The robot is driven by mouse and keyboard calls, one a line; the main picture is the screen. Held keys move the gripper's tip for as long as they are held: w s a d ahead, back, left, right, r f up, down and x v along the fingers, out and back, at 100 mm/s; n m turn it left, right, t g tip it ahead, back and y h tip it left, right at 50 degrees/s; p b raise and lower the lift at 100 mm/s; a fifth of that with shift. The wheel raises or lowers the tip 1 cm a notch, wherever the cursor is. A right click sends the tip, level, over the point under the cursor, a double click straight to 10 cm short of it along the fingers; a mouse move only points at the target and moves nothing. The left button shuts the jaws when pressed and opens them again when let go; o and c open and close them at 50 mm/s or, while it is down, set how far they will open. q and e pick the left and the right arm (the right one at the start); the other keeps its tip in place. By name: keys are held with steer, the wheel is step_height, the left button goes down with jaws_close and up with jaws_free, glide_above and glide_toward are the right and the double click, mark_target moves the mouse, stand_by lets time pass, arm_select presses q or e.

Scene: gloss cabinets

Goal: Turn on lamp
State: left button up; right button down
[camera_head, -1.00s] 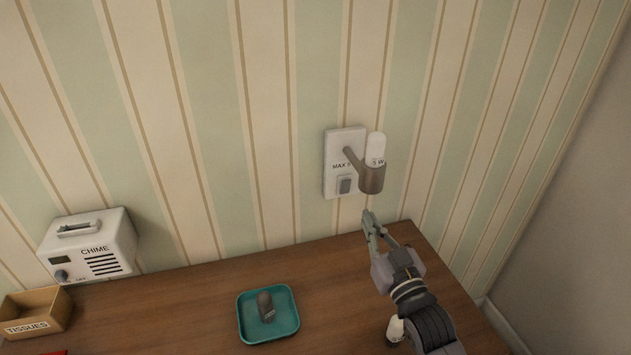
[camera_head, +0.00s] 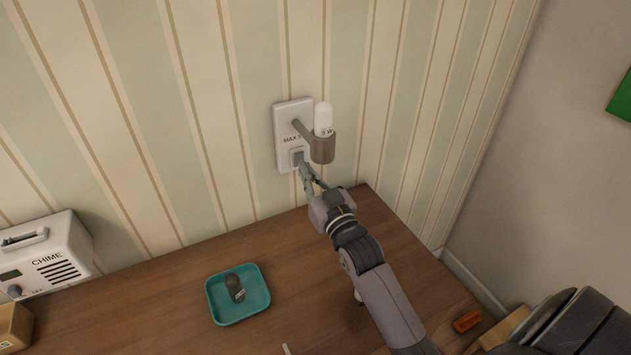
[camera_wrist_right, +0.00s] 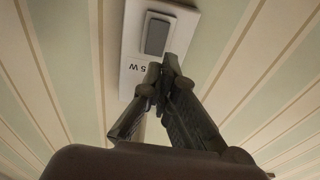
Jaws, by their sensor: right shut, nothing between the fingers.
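The wall lamp has a white plate (camera_head: 283,122) marked "MAX", with an arm and a brownish cup-shaped holder (camera_head: 322,150). A white bulb (camera_head: 323,118) stands upright in the holder and looks unlit. A grey rocker switch (camera_head: 297,157) sits low on the plate; it also shows in the right wrist view (camera_wrist_right: 155,36). My right gripper (camera_head: 304,168) is shut and empty, its tips at or very near the switch. In the right wrist view its fingertips (camera_wrist_right: 167,68) meet just beside the switch; contact cannot be told. My left gripper is not in view.
A teal tray (camera_head: 262,312) holding a dark bulb-like object (camera_head: 235,287) lies on the wooden table (camera_head: 150,325). A white chime box (camera_head: 45,252) stands at the left. An orange-brown block (camera_head: 467,321) lies at the right. The wall rises behind the table.

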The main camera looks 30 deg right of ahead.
mark_target(296, 154)
steer(key=w, duration=0.3)
steer(key=shift+w+r, duration=0.1)
steer(key=shift+r, duration=0.15)
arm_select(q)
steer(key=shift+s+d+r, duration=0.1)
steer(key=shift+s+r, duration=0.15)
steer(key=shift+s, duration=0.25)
arm_select(e)
steer(key=shift+w+d, duration=0.1)
steer(key=shift+w, duration=0.05)
